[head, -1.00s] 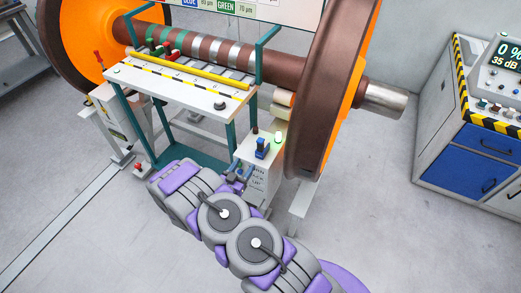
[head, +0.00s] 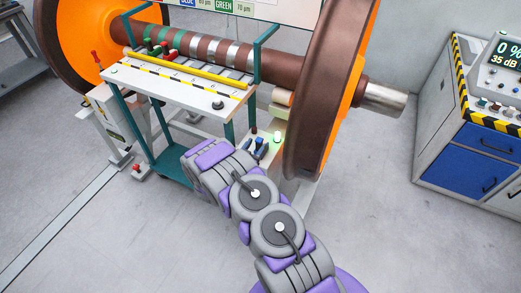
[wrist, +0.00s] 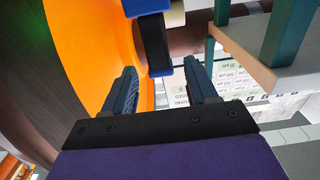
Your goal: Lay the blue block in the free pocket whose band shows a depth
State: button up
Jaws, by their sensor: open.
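The blue block (head: 261,142) stands at the white pedestal beside the right wheel, partly hidden by my gripper in the head view. In the wrist view the block (wrist: 150,8) shows blue at the top, with a dark section below and a blue lower edge. My gripper (wrist: 160,72) is open, with one finger on each side of the block's lower part and visible gaps at both sides. The brown axle (head: 275,65) carries green and silver bands. Pockets and any depth readings on the bands are too small to make out.
A white shelf (head: 180,87) with a yellow bar (head: 190,70) stands before the axle on teal posts. Red and green pieces sit near its left end. The large orange-faced wheel (head: 335,90) rises close to the right. A control cabinet (head: 470,140) stands far right.

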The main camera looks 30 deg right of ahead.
aim_at(258, 143)
jog(key=shift+b+x, duration=0.45)
jog(key=shift+x, duration=1.8)
jog(key=shift+a, duration=0.1)
grip_shut()
